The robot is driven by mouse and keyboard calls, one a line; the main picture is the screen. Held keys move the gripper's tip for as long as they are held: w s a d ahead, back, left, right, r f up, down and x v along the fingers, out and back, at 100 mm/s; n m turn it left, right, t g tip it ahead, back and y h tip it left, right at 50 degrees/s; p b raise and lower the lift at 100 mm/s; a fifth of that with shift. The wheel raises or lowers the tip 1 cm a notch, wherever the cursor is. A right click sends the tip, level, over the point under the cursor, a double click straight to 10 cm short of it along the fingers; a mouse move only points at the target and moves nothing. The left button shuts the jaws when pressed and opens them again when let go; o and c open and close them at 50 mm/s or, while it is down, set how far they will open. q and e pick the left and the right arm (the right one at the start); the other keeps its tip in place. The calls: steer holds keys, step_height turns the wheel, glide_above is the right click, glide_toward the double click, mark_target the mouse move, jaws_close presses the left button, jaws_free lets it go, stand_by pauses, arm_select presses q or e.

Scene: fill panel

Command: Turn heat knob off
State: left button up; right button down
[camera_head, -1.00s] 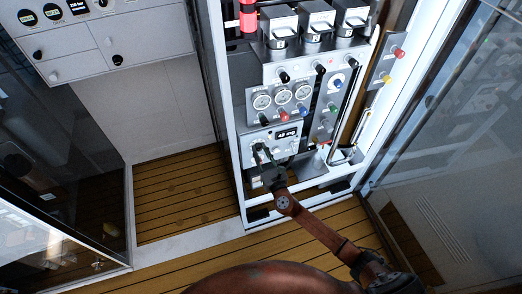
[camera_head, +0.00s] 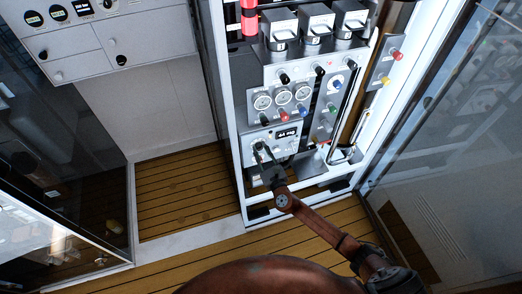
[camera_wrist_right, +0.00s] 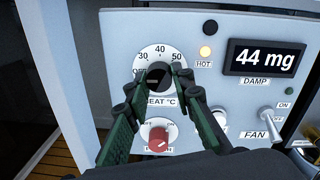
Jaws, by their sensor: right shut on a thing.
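The heat knob (camera_wrist_right: 158,76) is a black knob on a round white dial marked 30, 40, 50 and labelled HEAT °C, in the right wrist view. My right gripper (camera_wrist_right: 155,80) has its green fingers on both sides of the knob and is shut on it. Its fingers hide part of the dial, including most of the OFF mark. In the head view my right gripper (camera_head: 263,158) is at the lower left of the control panel (camera_head: 287,136). My left gripper is not in view.
A red knob (camera_wrist_right: 158,138) sits just below the heat dial, close to the fingers. A display (camera_wrist_right: 265,57) reads 44 mg, with a FAN switch (camera_wrist_right: 265,115) below it. Gauges (camera_head: 282,97) and coloured knobs sit higher on the rack. Glass doors stand on both sides.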

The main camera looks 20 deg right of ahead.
steer(key=c, duration=1.7)
jaws_free()
steer(key=shift+o, duration=0.2)
steer(key=shift+s+f, duration=0.1)
steer(key=s, duration=1.1)
steer(key=shift+s+d, duration=0.4)
steer(key=shift+d, duration=0.05)
